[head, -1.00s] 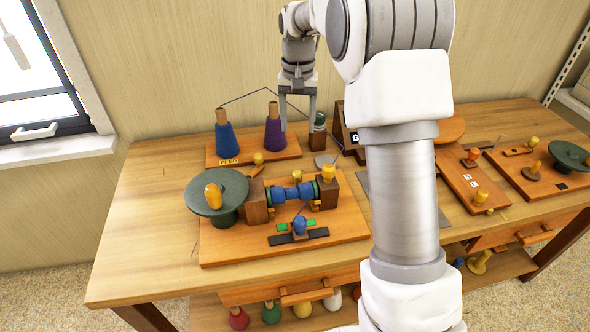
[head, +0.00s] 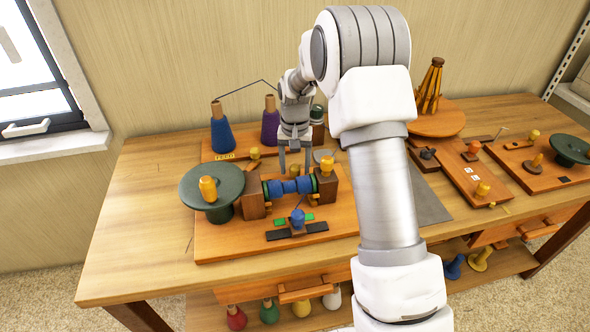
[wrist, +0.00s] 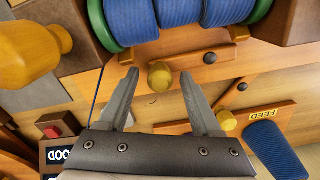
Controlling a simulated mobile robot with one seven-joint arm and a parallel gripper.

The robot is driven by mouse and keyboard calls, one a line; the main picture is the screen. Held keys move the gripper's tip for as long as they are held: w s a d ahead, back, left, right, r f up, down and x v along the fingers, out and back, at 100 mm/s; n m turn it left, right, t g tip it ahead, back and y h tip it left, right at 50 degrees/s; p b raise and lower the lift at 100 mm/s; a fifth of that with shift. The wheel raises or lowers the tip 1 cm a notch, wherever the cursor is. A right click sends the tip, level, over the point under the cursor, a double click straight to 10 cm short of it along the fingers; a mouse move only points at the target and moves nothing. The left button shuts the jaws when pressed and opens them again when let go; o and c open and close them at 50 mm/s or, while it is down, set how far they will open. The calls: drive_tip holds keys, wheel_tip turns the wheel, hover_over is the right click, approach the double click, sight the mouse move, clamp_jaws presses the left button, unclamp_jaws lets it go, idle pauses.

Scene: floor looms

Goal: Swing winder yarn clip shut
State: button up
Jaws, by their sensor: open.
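In the wrist view a small wooden lever (wrist: 195,61) with a round yellow knob (wrist: 160,75) and a dark pivot lies beside the blue yarn spool (wrist: 180,10) of the winder; it looks like the yarn clip. My gripper (wrist: 159,77) is open, and the knob shows between its fingertips; I cannot tell whether they touch it. A second lever (wrist: 235,98) with a yellow knob (wrist: 226,120) lies near the FEED board. In the head view my gripper (head: 295,168) is just behind the winder's spool (head: 290,186), and the first lever is mostly hidden.
The FEED board (head: 222,154) with blue (head: 221,130) and purple (head: 270,124) cones stands behind the winder. A green disc crank (head: 214,187) is at its left. A wooden post (head: 326,180) stands close right of my gripper. The table's left front is clear.

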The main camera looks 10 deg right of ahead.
drive_tip(key=shift+f, duration=0.3)
clamp_jaws()
idle(1.3)
